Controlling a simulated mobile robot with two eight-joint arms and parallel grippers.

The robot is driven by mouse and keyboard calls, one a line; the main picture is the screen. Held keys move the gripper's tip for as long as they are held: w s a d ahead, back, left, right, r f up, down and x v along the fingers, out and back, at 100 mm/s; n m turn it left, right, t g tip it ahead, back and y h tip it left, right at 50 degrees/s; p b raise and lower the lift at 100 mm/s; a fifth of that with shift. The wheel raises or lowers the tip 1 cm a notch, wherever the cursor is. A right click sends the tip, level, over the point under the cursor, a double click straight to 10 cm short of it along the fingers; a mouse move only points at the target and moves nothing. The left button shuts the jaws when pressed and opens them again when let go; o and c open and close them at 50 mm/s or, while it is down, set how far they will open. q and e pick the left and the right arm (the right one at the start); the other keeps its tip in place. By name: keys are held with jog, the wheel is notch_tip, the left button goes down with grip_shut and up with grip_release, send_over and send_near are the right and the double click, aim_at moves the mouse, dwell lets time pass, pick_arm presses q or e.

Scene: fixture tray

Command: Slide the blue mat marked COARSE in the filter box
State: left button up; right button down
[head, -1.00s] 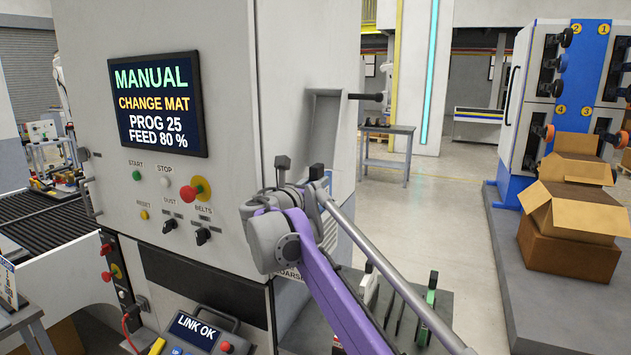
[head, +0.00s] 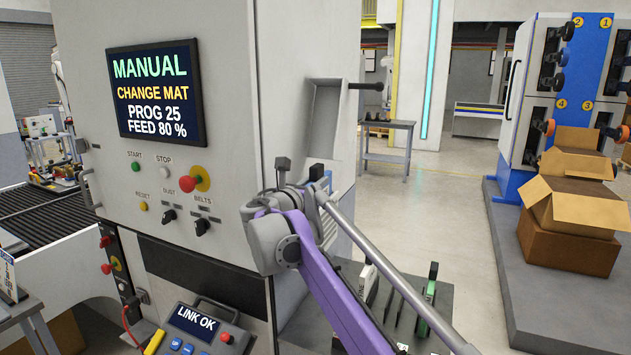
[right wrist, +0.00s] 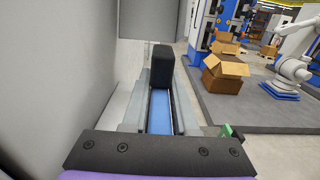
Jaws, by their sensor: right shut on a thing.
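My right gripper (head: 302,192) is in front of the side of the grey machine cabinet (head: 225,70), at the end of a purple and grey arm. In the right wrist view the blue mat (right wrist: 160,112) shows as a narrow blue strip. It lies between two grey finger bars, with the gripper shut on it. A black block (right wrist: 162,66) stands at the far end of the strip. In the head view the wrist and arm hide most of the mat, and its COARSE marking is hidden. I cannot make out the filter box for certain. My left gripper is not in view.
An open recess (head: 326,118) is in the cabinet side, with a dark rod (head: 368,86) beside it. A low rack with upright plates, one green (head: 429,298), stands behind the arm. Cardboard boxes (head: 567,240) sit on a grey platform at right. Floor between is clear.

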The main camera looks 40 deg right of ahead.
jog(key=shift+f+b, duration=0.35)
jog(key=shift+f, duration=0.45)
jog(key=c, duration=0.6)
grip_release()
jog(key=b+v, duration=0.1)
jog(key=v, duration=0.9)
jog(key=shift+s+a, duration=0.2)
jog(key=shift+a, duration=0.15)
jog(key=shift+f, duration=0.1)
